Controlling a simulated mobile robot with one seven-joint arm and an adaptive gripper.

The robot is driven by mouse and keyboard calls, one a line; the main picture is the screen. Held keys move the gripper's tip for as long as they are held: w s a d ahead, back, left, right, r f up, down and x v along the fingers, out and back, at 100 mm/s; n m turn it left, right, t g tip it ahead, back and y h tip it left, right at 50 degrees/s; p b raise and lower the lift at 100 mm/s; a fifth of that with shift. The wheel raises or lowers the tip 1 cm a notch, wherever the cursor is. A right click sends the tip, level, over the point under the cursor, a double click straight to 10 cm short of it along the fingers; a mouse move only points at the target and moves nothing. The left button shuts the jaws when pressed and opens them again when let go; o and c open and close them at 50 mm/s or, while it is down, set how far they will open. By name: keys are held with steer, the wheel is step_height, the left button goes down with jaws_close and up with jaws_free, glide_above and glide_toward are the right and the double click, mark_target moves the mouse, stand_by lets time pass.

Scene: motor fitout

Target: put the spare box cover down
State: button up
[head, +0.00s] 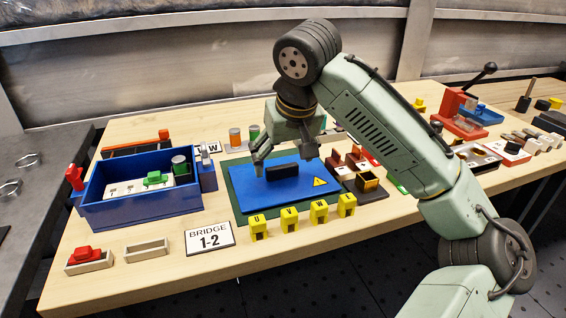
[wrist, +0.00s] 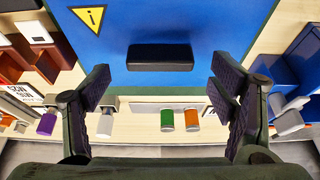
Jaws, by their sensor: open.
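The spare box cover (head: 247,198) is a flat blue plate with a black handle (head: 283,171) and a yellow warning triangle (head: 320,182). It lies flat on a green mat (head: 238,167) on the bench. In the wrist view the cover (wrist: 225,30) fills the upper middle, with its black handle (wrist: 160,57) centred between the fingers. My gripper (head: 285,157) is open just above the cover, its fingers on either side of the handle and apart from it. In the wrist view my gripper (wrist: 162,88) holds nothing.
A blue open box (head: 140,215) with parts inside stands to the left. Several yellow lettered blocks (head: 289,221) line the front edge of the mat, beside a "BRIDGE 1-2" sign (head: 209,237). Small trays (head: 370,190) sit close on the right. Green and orange cylinders (head: 235,137) stand behind.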

steer(key=v, duration=1)
